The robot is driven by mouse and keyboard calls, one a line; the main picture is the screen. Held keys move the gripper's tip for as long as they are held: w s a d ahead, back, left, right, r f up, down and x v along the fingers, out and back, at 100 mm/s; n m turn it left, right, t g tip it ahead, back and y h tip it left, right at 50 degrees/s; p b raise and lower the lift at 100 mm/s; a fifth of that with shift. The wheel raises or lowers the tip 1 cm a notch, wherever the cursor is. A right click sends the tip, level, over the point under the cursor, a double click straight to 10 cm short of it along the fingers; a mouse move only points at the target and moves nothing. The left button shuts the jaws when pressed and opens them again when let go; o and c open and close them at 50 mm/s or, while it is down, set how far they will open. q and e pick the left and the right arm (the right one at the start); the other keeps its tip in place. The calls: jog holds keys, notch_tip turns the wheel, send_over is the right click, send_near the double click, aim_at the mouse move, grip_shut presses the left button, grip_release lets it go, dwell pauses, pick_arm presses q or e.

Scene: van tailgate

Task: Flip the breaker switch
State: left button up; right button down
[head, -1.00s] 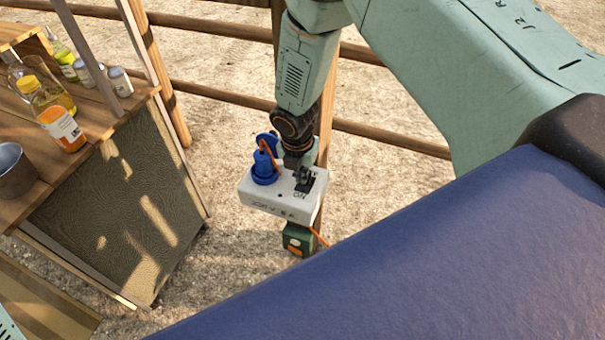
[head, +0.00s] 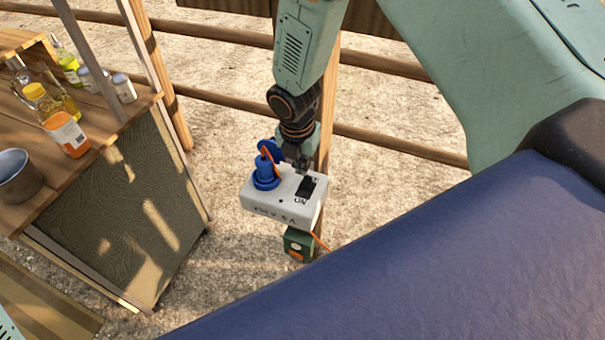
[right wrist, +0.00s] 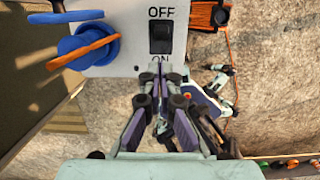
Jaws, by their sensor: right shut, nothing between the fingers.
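The white breaker box (head: 262,206) is mounted on a wooden post, with a blue plug and orange cord (head: 266,172) on its left. The black breaker switch (head: 305,187) is on its face, with "ON" lettered at the near end. In the right wrist view the switch (right wrist: 160,38) sits between "OFF" above and "ON" below. My right gripper (head: 302,166) is shut and empty, at the box by the switch. In the wrist view its fingertips (right wrist: 158,68) are just below the switch, over the "ON" label; I cannot tell whether they touch. My left gripper is not in view.
A green box (head: 298,243) with an orange cord hangs on the post below. A wooden counter (head: 100,125) with bottles (head: 62,130) and a metal cup (head: 17,175) stands at the left. Rail fencing (head: 390,140) runs behind. Sandy ground lies between.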

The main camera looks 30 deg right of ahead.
notch_tip(320, 180, up, 6)
jog(key=shift+s+a, duration=0.3)
jog(key=shift+a, duration=0.05)
dwell(0.4)
jog(key=s+a+f+m+t+y+b, duration=0.15)
jog(key=s+f+m, duration=0.4)
jog(key=m, duration=0.55)
jog(key=s+a+f+m+t+b, duration=0.15)
jog(key=s+f+m, duration=0.25)
jog(key=f+m, duration=0.5)
jog(key=s+d+f+m+g+b, duration=0.1)
jog(key=s+f+m+g+b, duration=0.1)
jog(key=s, duration=0.8)
jog(key=s+d+f+m+g+b, duration=0.1)
jog(key=s+f+m+g+b, duration=0.1)
jog(key=s+f, duration=0.4)
jog(key=s+m+b, duration=0.1)
jog(key=s+m, duration=0.1)
jog(key=s, duration=0.2)
jog(key=shift+f, duration=0.25)
